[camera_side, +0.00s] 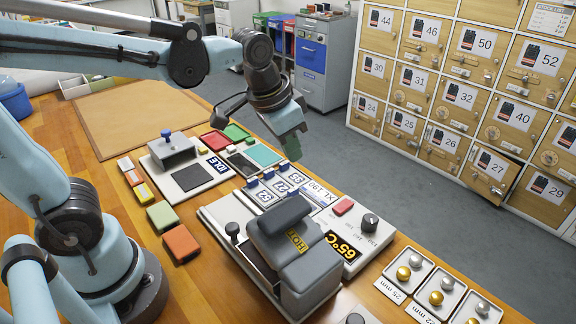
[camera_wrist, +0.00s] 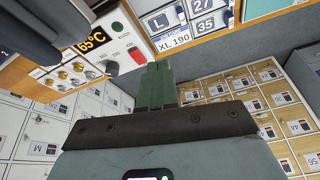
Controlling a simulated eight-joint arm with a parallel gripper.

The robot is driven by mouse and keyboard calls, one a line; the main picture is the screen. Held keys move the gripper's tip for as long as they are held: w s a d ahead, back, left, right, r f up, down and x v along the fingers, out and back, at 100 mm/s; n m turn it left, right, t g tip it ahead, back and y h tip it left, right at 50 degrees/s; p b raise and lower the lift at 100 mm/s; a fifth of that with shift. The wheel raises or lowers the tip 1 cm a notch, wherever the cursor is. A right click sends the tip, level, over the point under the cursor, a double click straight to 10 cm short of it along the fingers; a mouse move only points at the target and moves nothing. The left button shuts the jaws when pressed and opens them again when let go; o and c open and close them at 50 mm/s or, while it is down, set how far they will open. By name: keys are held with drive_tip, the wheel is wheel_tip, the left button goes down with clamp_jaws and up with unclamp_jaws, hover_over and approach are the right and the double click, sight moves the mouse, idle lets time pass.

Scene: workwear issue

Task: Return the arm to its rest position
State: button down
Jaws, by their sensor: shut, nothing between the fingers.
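My gripper (camera_side: 289,140) hangs in the air above the far edge of the wooden bench (camera_side: 105,182), past the panel with the small numbered cards. Its green fingers point down and are shut with nothing between them. In the wrist view the shut green fingers (camera_wrist: 156,88) stand in the middle, with the lockers behind them. My arm reaches across from the left of the side view, bent at the elbow. The gripper is apart from everything on the bench.
A grey press (camera_side: 290,235) with a 65°C display (camera_side: 346,248) stands on the bench. Numbered wooden lockers (camera_side: 466,95) stand at the right. A brown mat (camera_side: 135,115) lies clear at the far left.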

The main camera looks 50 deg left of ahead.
drive_tip(key=s+a+f+n+t, duration=0.1)
drive_tip(key=s+a+n+t, duration=0.1)
drive_tip(key=s, duration=0.4)
drive_tip(key=shift+a+f+n+t, duration=0.4)
drive_tip(key=shift+a+t, duration=0.3)
drive_tip(key=shift+a, duration=0.5)
drive_tip(key=m+g+h, duration=0.1)
drive_tip(key=m+g, duration=0.3)
drive_tip(key=m, duration=0.2)
hover_over(344, 208)
drive_tip(key=s, duration=0.1)
drive_tip(key=f, duration=0.2)
drive_tip(key=shift+s+a+f, duration=0.1)
drive_tip(key=shift+a+f, duration=0.15)
drive_tip(key=shift+f, duration=1.25)
drive_tip(key=shift+s+a+f, duration=0.1)
drive_tip(key=shift+a+f, duration=0.1)
drive_tip(key=shift+f, duration=1.25)
